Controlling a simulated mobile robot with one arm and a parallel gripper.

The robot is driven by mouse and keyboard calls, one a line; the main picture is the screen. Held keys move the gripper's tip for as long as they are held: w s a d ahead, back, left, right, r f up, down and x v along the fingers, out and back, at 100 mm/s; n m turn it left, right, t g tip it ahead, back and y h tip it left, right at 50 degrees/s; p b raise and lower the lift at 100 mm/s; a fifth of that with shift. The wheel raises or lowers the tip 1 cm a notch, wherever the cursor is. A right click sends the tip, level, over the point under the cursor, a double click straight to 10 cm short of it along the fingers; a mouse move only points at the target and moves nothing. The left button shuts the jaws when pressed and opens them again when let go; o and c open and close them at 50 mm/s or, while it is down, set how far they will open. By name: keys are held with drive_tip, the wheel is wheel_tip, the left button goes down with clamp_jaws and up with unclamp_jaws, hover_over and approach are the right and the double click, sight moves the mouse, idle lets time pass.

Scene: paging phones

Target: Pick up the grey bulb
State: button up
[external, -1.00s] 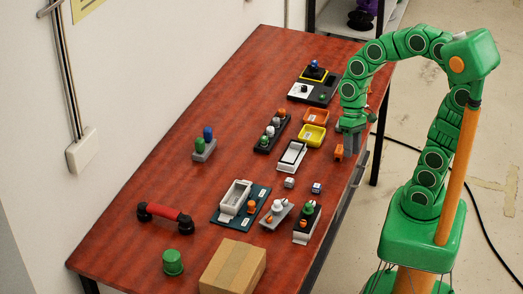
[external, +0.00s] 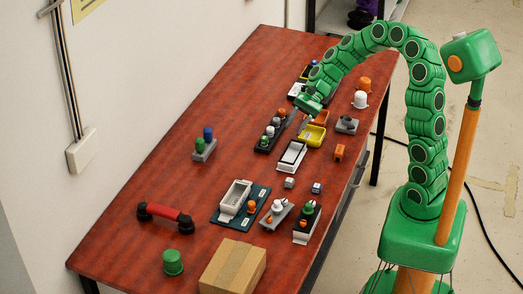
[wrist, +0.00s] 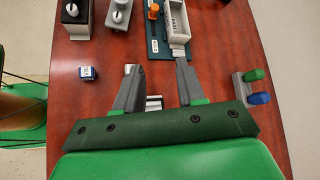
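In the external view, a dark rack (external: 263,146) holds a green bulb, a pale grey-white bulb (external: 276,121) and an orange bulb in a row. Another pale bulb (external: 277,206) stands on a grey block, and a white, rounded one (external: 360,99) stands at the table's right side. I cannot tell for sure which is the grey bulb. My gripper (external: 300,116) is above the table beside the dark rack; its fingers are hard to make out there. In the wrist view, my gripper (wrist: 157,72) is open, with nothing held between its two grey fingers.
A yellow bin (external: 312,135) and a white tray (external: 291,155) lie near the gripper. The wrist view shows a small blue-and-white cube (wrist: 87,73) and a block with green and blue bulbs (wrist: 245,86). A cardboard box (external: 232,268) stands at the front.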

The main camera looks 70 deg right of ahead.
drive_tip(key=w+d+f+m+t, duration=0.2)
drive_tip(key=w+d+f+m, duration=0.1)
drive_tip(key=d, duration=0.3)
drive_tip(key=w+d+f+m+t, duration=0.2)
drive_tip(key=w+d+m, duration=0.2)
drive_tip(key=d, duration=0.3)
drive_tip(key=m+t+h, duration=0.2)
drive_tip(key=m+t, duration=0.1)
drive_tip(key=m, duration=0.3)
approach(276, 124)
drive_tip(key=shift+w+d+x, duration=0.15)
drive_tip(key=shift+d+x, duration=0.05)
drive_tip(key=shift+x, duration=1.05)
drive_tip(key=shift+w+d+x, duration=0.15)
drive_tip(key=shift+x, duration=1.1)
drive_tip(key=shift+w+d+x, duration=0.15)
drive_tip(key=shift+d+x, duration=0.05)
drive_tip(key=shift+x, duration=1.05)
drive_tip(key=shift+r, duration=0.1)
drive_tip(key=shift+c, duration=0.5)
drive_tip(key=c, duration=0.6)
drive_tip(key=shift+r+t, duration=0.1)
drive_tip(key=shift+t, duration=0.2)
